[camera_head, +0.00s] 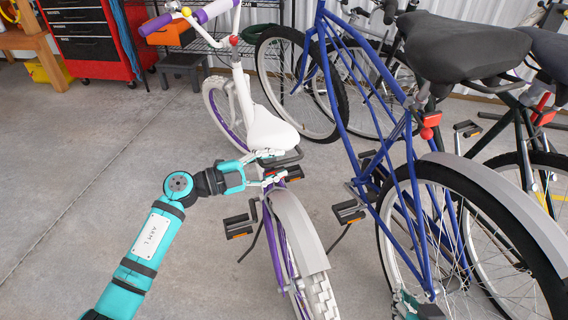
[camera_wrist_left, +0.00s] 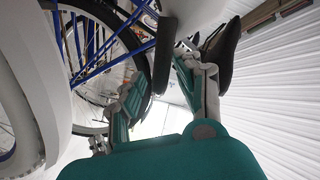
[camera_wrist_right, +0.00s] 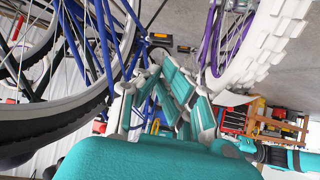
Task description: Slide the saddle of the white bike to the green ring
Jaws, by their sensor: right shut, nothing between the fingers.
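The white bike has a purple frame (camera_head: 273,236) and a white saddle (camera_head: 270,131), seen in the middle of the head view. My left gripper (camera_head: 266,174) is just below and behind the saddle, close to its post. In the left wrist view its fingers (camera_wrist_left: 165,78) stand apart, with a dark bar (camera_wrist_left: 165,48) showing between or beyond them. I cannot tell if they touch it. My right gripper (camera_wrist_right: 158,80) is shut and empty, low beside the blue bike's rear wheel. I cannot make out a green ring; the seat post is largely hidden.
The blue bike (camera_head: 345,125) with a black saddle (camera_head: 465,45) stands close on the right, with more bikes beyond. The white bike's rear fender (camera_head: 300,230) is just in front of my left gripper. The floor (camera_head: 90,170) to the left is clear. A red tool cabinet (camera_head: 117,38) stands behind.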

